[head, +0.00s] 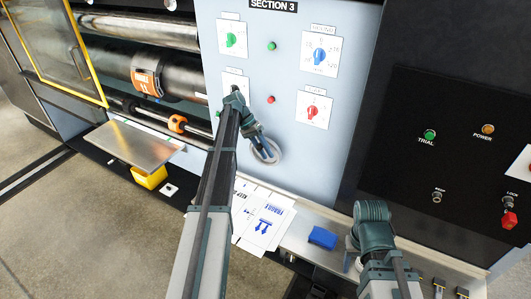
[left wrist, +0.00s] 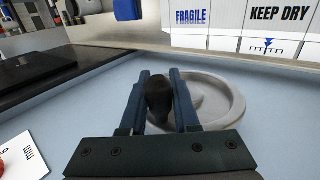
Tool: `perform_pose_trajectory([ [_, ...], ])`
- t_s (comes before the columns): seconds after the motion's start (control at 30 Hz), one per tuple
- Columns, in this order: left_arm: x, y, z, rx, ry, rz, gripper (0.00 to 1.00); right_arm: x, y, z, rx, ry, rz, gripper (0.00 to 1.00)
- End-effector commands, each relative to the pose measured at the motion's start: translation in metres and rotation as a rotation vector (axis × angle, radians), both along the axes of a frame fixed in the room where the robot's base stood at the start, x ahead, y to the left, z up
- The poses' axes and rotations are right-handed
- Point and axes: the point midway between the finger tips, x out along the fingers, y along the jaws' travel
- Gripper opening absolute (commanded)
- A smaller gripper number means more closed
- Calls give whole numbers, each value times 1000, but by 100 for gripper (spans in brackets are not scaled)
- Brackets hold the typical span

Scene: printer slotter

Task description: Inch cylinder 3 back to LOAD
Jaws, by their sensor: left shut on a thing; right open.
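The SECTION 3 panel (head: 272,95) is pale blue-grey, with knobs and small buttons. A grey handwheel (head: 272,156) sits low on it. My left gripper (head: 258,140) reaches down to this wheel. In the left wrist view its fingers are shut on the wheel's dark handle knob (left wrist: 158,98), with the grey wheel disc (left wrist: 225,98) behind. A dark cylinder (head: 118,68) with an orange marked band (head: 147,75) lies left of the panel; the band's lettering is too small to read. My right gripper (head: 368,232) is empty at the lower middle, its fingertips hard to make out.
White sheets printed FRAGILE (head: 268,222) lie below the panel, beside a blue block (head: 322,237). A metal plate (head: 130,142) and yellow block (head: 150,177) jut out at left. A black control panel (head: 445,160) stands at right. The floor at lower left is clear.

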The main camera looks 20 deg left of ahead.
Motion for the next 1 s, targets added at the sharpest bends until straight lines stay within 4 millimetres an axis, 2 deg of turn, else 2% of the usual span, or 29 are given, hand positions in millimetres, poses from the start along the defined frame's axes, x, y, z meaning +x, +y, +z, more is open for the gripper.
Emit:
perform_pose_trajectory([
  [0.03,-2,2,-1,6,4,1,35,0,0,-1,0,0,0,56],
  [0.17,-1,2,-1,4,3,1,58,0,0,0,0,0,0,56],
  [0.2,-1,1,-1,4,2,1,59,0,0,0,0,0,0,56],
  [0.67,0,4,7,2,0,1,59,0,0,7,0,0,0,56],
  [0.87,2,16,27,2,2,1,59,0,0,27,0,0,1,56],
  [1.0,3,29,47,2,1,2,59,0,0,47,1,0,-2,56],
])
